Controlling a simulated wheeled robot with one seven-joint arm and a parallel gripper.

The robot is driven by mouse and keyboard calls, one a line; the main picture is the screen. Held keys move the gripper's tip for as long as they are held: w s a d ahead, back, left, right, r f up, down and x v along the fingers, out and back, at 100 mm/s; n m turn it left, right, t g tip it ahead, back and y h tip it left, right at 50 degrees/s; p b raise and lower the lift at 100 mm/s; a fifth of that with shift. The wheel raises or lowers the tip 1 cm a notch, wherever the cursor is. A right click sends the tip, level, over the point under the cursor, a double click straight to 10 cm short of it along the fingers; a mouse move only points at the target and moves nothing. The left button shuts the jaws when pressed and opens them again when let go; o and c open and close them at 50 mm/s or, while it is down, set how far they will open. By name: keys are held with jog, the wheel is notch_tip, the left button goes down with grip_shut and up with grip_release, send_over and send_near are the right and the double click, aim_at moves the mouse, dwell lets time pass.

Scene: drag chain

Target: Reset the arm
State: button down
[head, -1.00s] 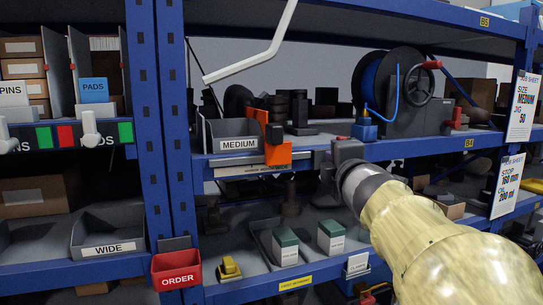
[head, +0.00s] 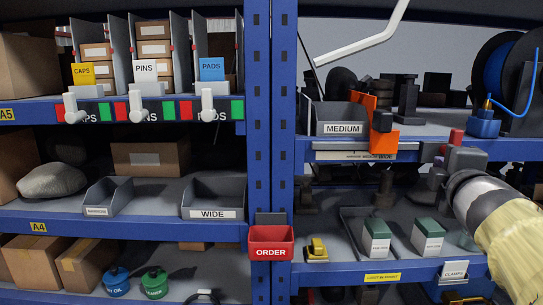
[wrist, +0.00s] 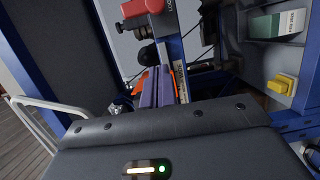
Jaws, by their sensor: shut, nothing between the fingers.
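My gripper (head: 450,160) shows at the right of the head view, at the end of my pale yellow arm.
A blue upright (head: 258,130) divides the shelves. A red ORDER bin (head: 271,243) hangs on it. Green-topped boxes (head: 377,236) and a yellow block (head: 317,250) stand on the lower shelf below my gripper. A WIDE bin (head: 213,205) is on the left. A blue reel (head: 510,75) is upper right.

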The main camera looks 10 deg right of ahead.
jog(key=w+a+f+m+g+y, duration=0.25)
jog(key=a+f+m, duration=0.2)
jog(key=f, duration=0.75)
jog(key=w+a+f+m+g+y, duration=0.1)
jog(key=a+f+m+g, duration=0.4)
jog(key=f, duration=0.7)
jog(key=s+a+f+m+g+y, duration=0.1)
jog(key=s+a+f+m+g, duration=0.1)
jog(key=s+a+f, duration=0.3)
jog(key=s+a+f+m+g+y, duration=0.1)
jog(key=s+a+f+g, duration=0.3)
jog(key=a+f, duration=0.6)
jog(key=shift+s+f+m+y, duration=0.35)
jog(key=shift+s+f+y, duration=0.15)
jog(key=shift+s+y, duration=0.35)
